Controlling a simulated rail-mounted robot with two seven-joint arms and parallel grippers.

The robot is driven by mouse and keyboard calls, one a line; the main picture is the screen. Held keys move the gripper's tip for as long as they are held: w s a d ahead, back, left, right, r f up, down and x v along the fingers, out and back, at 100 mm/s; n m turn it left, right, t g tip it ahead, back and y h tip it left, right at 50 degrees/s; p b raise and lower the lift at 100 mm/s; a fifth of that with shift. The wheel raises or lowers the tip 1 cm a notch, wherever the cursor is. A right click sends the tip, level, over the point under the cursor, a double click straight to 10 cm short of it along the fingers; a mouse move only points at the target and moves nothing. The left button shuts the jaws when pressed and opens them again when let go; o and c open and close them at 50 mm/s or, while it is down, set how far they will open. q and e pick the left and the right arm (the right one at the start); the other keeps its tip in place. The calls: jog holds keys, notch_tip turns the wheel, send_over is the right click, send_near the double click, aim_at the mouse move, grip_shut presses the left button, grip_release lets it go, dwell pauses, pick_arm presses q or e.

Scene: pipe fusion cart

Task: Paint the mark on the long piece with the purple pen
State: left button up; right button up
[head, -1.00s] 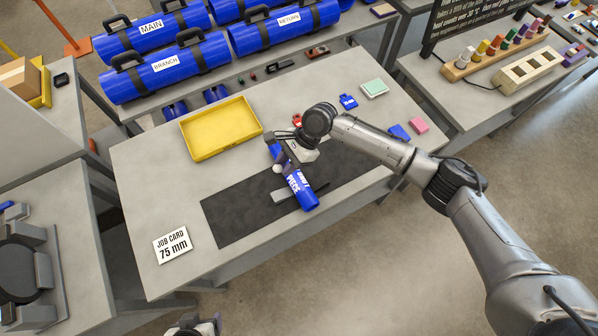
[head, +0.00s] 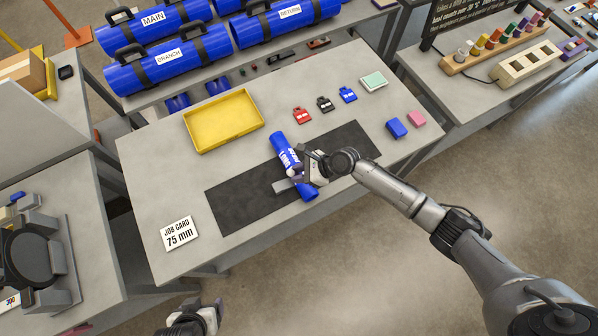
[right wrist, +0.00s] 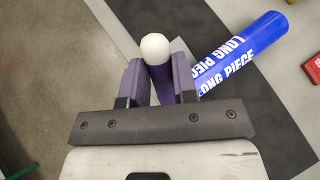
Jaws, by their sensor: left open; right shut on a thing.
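The long piece (head: 282,146) is a blue tube lettered "LONG PIECE", lying slanted over the dark mat on the table. It also shows in the right wrist view (right wrist: 246,45). My right gripper (head: 304,168) is over the front half of the tube and hides part of it. In the right wrist view its fingers are shut on the purple pen (right wrist: 163,86), whose rounded white end (right wrist: 155,47) points away from the gripper. I cannot tell whether the pen touches the tube. I cannot make out the mark. My left gripper (head: 213,312) is open and empty, off the table's front.
A grey block (head: 283,186) sits by the tube on the dark mat (head: 237,202). A yellow tray (head: 222,121), red (head: 301,115), black (head: 325,103) and blue (head: 347,94) tags, and a job card reading 75 mm (head: 179,233) lie on the table. A pen rack (head: 490,52) stands right.

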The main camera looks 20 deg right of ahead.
jog(key=shift+r+p, duration=0.15)
jog(key=shift+p, duration=0.35)
jog(key=shift+f+b, duration=1.65)
jog(key=shift+f, duration=1.65)
jog(key=shift+b, duration=0.3)
jog(key=shift+f, duration=0.1)
jog(key=shift+f, duration=0.25)
jog(key=shift+s+p, duration=0.4)
